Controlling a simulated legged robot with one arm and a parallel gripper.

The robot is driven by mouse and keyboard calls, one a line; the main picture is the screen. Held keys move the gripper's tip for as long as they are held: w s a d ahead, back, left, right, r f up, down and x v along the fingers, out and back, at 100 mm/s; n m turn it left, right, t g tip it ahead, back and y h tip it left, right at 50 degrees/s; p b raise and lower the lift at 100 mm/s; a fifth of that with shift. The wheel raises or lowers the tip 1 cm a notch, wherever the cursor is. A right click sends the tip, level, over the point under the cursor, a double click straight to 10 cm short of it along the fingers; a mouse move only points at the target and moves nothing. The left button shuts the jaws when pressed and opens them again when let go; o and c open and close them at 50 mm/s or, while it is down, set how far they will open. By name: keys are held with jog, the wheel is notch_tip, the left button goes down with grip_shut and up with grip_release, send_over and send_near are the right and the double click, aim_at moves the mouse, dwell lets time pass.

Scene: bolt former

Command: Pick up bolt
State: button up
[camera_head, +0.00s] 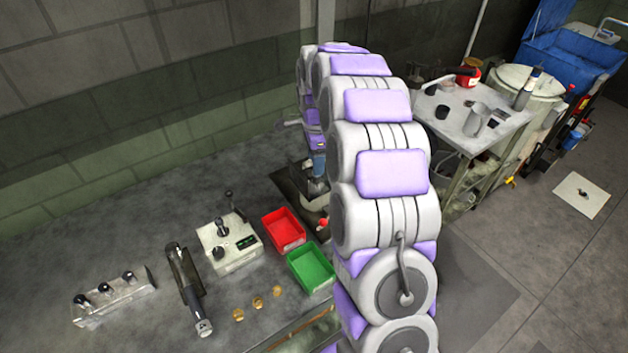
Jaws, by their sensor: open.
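Three small brass-coloured round pieces (257,302) lie in a row on the grey bench at the lower middle. They may be bolts, but they are too small to tell for sure. My arm rises from the bottom and bends down at its far end. My gripper (318,168) is partly visible there, left of the arm links, above a dark base plate (291,192). It is open. The links hide part of it and the area behind, and I cannot make out a bolt between its fingers. The gripper is apart from the brass pieces.
A red bin (284,230) and a green bin (311,268) stand beside the dark plate. A control box with levers (229,243), a dark cylinder tool (187,288) and a knobbed fixture (113,298) stand left. A cluttered side table (470,112) is right. A wall runs behind.

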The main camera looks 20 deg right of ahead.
jog(key=f, duration=0.1)
jog(key=f+b, duration=0.1)
jog(key=f, duration=0.1)
jog(key=d+f, duration=0.1)
jog(key=shift+w+f+b, duration=0.35)
jog(key=shift+b, duration=0.05)
jog(key=shift+a+f, duration=0.2)
jog(key=shift+a, duration=0.05)
jog(key=shift+a+r, duration=0.1)
jog(key=shift+a, duration=0.2)
jog(key=shift+c, duration=0.5)
jog(key=shift+d, duration=0.45)
jog(key=c, duration=0.6)
jog(key=shift+a, duration=0.2)
grip_shut()
